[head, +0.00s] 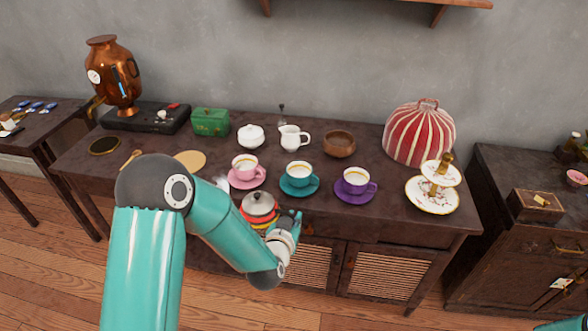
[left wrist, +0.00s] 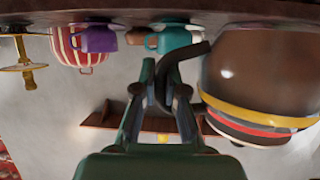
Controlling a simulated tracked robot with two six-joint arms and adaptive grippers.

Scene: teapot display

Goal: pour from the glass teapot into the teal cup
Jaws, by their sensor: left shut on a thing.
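The glass teapot (head: 259,206), with a grey lid and yellow and red bands, is at the counter's front edge, left of and nearer than the teal cup. My left gripper (head: 288,224) is shut on its dark handle (left wrist: 163,90). Brown shows through the teapot's body (left wrist: 250,75) in the left wrist view. I cannot tell whether its base touches the counter. The teal cup (head: 299,174) stands upright on a teal saucer (head: 299,190). It also shows in the left wrist view (left wrist: 178,38), which is upside down. My right gripper is out of view.
The pink cup (head: 245,166) and purple cup (head: 356,180) flank the teal one on their saucers. Behind stand a white creamer (head: 293,138), a white sugar bowl (head: 251,136) and a wooden bowl (head: 340,144). A striped cosy (head: 419,135) and tiered stand (head: 433,198) are right.

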